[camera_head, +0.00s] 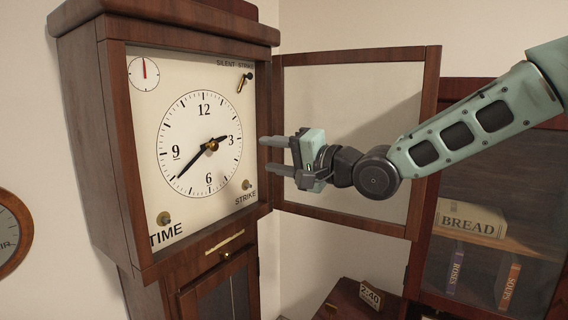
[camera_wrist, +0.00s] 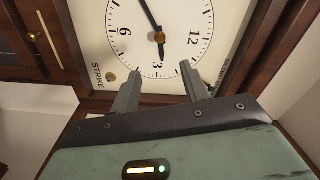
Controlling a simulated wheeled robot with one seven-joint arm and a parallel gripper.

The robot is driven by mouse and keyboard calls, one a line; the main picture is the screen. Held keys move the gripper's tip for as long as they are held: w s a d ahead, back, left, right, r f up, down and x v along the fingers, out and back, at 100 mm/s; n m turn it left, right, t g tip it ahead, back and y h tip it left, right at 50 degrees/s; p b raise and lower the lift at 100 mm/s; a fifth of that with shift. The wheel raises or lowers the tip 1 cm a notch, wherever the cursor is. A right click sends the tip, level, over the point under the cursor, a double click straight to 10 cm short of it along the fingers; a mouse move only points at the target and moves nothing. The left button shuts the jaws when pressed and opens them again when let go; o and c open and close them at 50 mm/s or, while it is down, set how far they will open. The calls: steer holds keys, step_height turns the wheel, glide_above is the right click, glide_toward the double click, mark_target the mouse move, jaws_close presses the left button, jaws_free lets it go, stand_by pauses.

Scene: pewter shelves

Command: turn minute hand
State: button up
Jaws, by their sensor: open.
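The tall wooden clock's white dial (camera_head: 226,112) faces me, with its glass door open. The long black minute hand (camera_head: 191,166) points to the lower left, between 6 and 9. The short hour hand (camera_head: 221,139) points just short of 3. Both meet at a brass hub (camera_head: 212,145). My gripper (camera_head: 267,154) is open and empty, to the right of the dial, apart from the hands. In the wrist view the dial is turned; the minute hand (camera_wrist: 149,14) runs to the upper left, its tip cut off, and my fingers (camera_wrist: 160,68) stand either side of the 3.
The open glass door (camera_head: 350,70) stands behind my gripper. Knobs sit at TIME (camera_head: 164,218) and STRIKE (camera_head: 247,185); a lever (camera_head: 244,82) is at SILENT STRIKE. A card reading 2:40 (camera_head: 370,295) is on a low wooden box. A cabinet (camera_head: 480,190) stands at right.

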steer(key=shift+v, duration=1.05)
steer(key=s+f+n+g+h+b, duration=0.2)
steer(key=s+f+n+h, duration=0.15)
steer(key=s+f, duration=0.45)
steer(key=s+f+n+g+h+b, duration=0.1)
steer(key=s+f+n+g+h, duration=0.2)
steer(key=f, duration=0.8)
steer(key=s+d+f+n+g+h, duration=0.1)
steer(key=s+d+f+g+h, duration=0.1)
steer(key=s, duration=0.5)
steer(key=s+d+f+n+g+h+b, duration=0.1)
steer(key=s+d+f+n+g+h, duration=0.1)
steer(key=s, duration=0.6)
steer(key=s+d+f+n+g+h+b, duration=0.1)
steer(key=s+d+f+n+g+h, duration=0.1)
steer(key=s, duration=0.6)
steer(key=d+f+h, duration=0.1)
steer(key=d+f, duration=0.1)
steer(key=d, duration=0.1)
steer(key=shift+d, duration=0.35)
steer(key=shift+w, duration=0.1)
